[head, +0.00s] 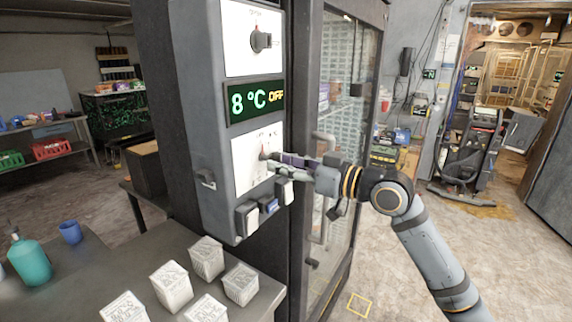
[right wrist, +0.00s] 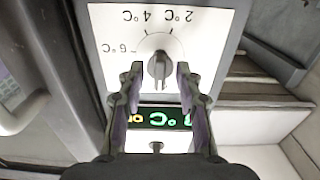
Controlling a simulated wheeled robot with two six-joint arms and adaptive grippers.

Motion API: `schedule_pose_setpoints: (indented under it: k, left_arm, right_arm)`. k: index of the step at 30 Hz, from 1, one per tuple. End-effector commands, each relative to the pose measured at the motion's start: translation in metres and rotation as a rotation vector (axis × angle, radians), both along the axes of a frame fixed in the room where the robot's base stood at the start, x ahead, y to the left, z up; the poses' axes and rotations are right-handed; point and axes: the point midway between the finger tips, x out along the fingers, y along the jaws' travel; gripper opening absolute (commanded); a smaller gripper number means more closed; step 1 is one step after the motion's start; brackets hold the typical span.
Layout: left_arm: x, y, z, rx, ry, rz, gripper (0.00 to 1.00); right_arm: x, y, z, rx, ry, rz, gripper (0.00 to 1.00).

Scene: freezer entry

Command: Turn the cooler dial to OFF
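A grey control box (head: 205,90) carries two white dial plates with a display (head: 255,101) between them reading 8 °C and OFF. The upper dial (head: 261,40) has a black knob; its labels are too small to read. The lower dial (head: 264,154) is partly hidden by my right gripper (head: 284,162). In the right wrist view the lower dial's knob (right wrist: 158,66) shows among upside-down temperature marks, including 2 °C and 4 °C. My right gripper (right wrist: 158,78) is open, its fingers on either side of the knob with visible gaps. My left gripper is out of view.
A glass-doored cabinet (head: 345,90) with a handle stands right of the box. Switches (head: 268,206) sit below the lower dial. A table (head: 150,262) in front holds white cartons (head: 206,258), a teal bottle (head: 30,260) and a blue cup (head: 70,232).

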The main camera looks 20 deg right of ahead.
Motion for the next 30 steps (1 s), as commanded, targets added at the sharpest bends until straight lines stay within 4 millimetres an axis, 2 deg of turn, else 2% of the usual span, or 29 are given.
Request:
schedule_pose_setpoints:
  k: [5, 12, 18, 22, 30]
  left_arm:
    - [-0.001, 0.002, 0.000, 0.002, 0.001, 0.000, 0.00]
    - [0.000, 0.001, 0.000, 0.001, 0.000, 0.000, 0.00]
    - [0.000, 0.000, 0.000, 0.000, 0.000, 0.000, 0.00]
    - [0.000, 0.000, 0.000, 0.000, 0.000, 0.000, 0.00]
    - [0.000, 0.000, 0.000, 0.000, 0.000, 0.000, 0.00]
  right_arm:
    - [0.000, 0.000, 0.010, 0.001, -0.004, 0.000, 0.35]
    - [0.000, 0.000, 0.063, 0.003, -0.008, 0.001, 0.35]
    - [0.000, 0.000, 0.093, 0.002, -0.002, 0.001, 0.35]
    - [0.000, 0.000, 0.100, 0.001, 0.001, 0.001, 0.35]
    - [0.000, 0.000, 0.100, 0.000, 0.001, 0.000, 0.35]
